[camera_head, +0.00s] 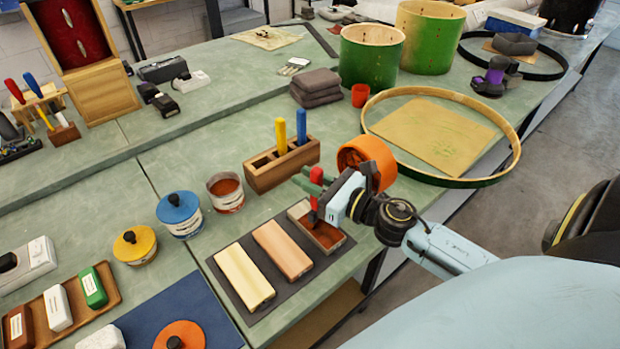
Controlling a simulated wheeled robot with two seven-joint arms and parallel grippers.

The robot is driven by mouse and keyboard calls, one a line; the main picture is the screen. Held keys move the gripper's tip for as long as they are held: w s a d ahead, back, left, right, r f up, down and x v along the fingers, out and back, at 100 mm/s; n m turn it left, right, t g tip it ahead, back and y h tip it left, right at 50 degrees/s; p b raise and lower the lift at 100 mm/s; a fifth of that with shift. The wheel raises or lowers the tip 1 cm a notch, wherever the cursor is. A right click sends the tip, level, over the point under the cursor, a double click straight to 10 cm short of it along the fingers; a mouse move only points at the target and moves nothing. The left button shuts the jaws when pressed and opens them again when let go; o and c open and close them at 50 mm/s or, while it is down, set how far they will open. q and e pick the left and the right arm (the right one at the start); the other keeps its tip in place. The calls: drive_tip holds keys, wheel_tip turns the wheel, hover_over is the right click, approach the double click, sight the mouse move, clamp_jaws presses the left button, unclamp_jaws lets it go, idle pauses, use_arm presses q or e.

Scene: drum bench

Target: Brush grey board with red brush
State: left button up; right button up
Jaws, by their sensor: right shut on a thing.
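My right gripper (318,190) is shut on the red brush (315,178), which it holds roughly upright by the handle. The brush's lower end points down at the greyish board (336,246), the rightmost of three pieces in a row on a dark mat. This board has grey edges and a dark brown top; the gripper partly covers it. I cannot tell whether the bristles touch it. Beside it lie a tan-orange board (282,250) and a cream board (243,277). My left gripper is not in view.
A wooden holder (268,174) with yellow and blue handles stands just behind. An open can of red-brown content (226,190) and lidded blue (180,213) and yellow (135,246) pots stand left. An orange round object (366,152) is close behind my gripper. A large hoop (508,137) lies further back.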

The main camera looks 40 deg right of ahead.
drive_tip(key=shift+w, duration=0.1)
drive_tip(key=shift+w+a, duration=0.1)
drive_tip(key=shift+w, duration=1.35)
drive_tip(key=shift+d+x, duration=0.15)
drive_tip(key=shift+x, duration=0.6)
drive_tip(key=shift+d+x, duration=0.15)
drive_tip(key=shift+x, duration=0.55)
drive_tip(key=shift+w, duration=0.15)
drive_tip(key=shift+p, duration=0.3)
wheel_tip(320, 180, up, 6)
drive_tip(key=p, duration=0.5)
